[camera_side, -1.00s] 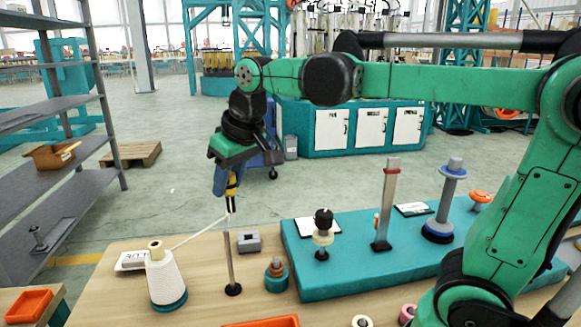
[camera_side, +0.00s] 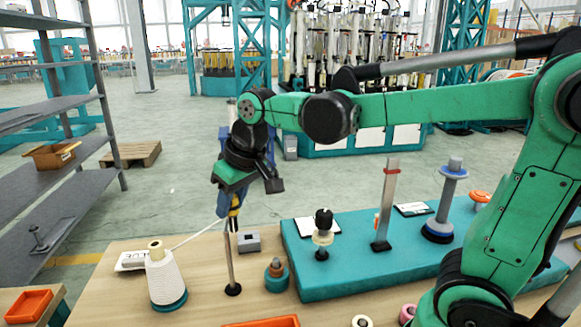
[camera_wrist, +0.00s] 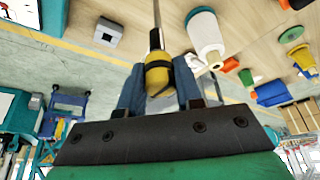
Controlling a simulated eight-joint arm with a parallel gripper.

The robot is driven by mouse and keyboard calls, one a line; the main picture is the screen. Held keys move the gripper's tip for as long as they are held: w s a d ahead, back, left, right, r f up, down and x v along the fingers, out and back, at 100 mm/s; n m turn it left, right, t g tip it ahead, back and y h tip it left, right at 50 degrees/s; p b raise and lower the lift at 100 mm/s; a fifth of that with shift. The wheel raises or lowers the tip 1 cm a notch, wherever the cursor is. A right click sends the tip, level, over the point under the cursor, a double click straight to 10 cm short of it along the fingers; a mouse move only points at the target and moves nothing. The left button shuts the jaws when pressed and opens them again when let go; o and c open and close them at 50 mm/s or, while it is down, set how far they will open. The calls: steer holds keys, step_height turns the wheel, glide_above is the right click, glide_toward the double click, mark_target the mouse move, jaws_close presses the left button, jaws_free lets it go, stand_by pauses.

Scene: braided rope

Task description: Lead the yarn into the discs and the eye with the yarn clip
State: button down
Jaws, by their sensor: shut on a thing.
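My gripper (camera_side: 229,207) is shut on the yellow and black yarn clip (camera_wrist: 158,75), which points down between the blue fingers in the wrist view. Off-white yarn (camera_side: 195,234) runs slanting from the cone (camera_side: 165,280) up to the clip. The clip is near the top of a thin grey rod (camera_side: 230,265); I cannot tell whether they touch. A short post with pale discs and a black knob (camera_side: 323,230) stands on the teal board, right of my gripper. A grey upright with a red band (camera_side: 387,205) stands farther right. I cannot make out the eye's opening.
The teal board (camera_side: 340,282) also carries a blue spool post (camera_side: 443,205) and an orange round part (camera_side: 480,196). A grey block (camera_side: 248,242) and a teal-based peg (camera_side: 276,275) sit near the rod. A shelf (camera_side: 60,205) stands at left.

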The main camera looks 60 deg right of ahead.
steer(key=s+d+f+m+h, duration=0.1)
steer(key=s+d+m, duration=0.2)
steer(key=d, duration=0.4)
steer(key=s+d+f+m+g+h, duration=0.1)
steer(key=s+d+m, duration=0.2)
steer(key=d, duration=0.5)
steer(key=s+d+f+m+h, duration=0.1)
steer(key=s+d+m, duration=0.1)
steer(key=d, duration=0.6)
steer(key=shift+s+d+f+m, duration=0.15)
steer(key=shift+s+d+m, duration=0.05)
steer(key=shift+s+m, duration=0.25)
steer(key=shift+f, duration=0.15)
steer(key=shift+s+a+f, duration=0.1)
steer(key=shift+a+f, duration=0.05)
steer(key=shift+f, duration=0.65)
steer(key=shift+s+a+f, duration=0.1)
steer(key=shift+f, duration=0.7)
steer(key=shift+s+a+f, duration=0.1)
steer(key=shift+a+f, duration=0.05)
steer(key=shift+f, duration=0.65)
steer(key=shift+s+a+r, duration=0.1)
steer(key=shift+s+a, duration=1.35)
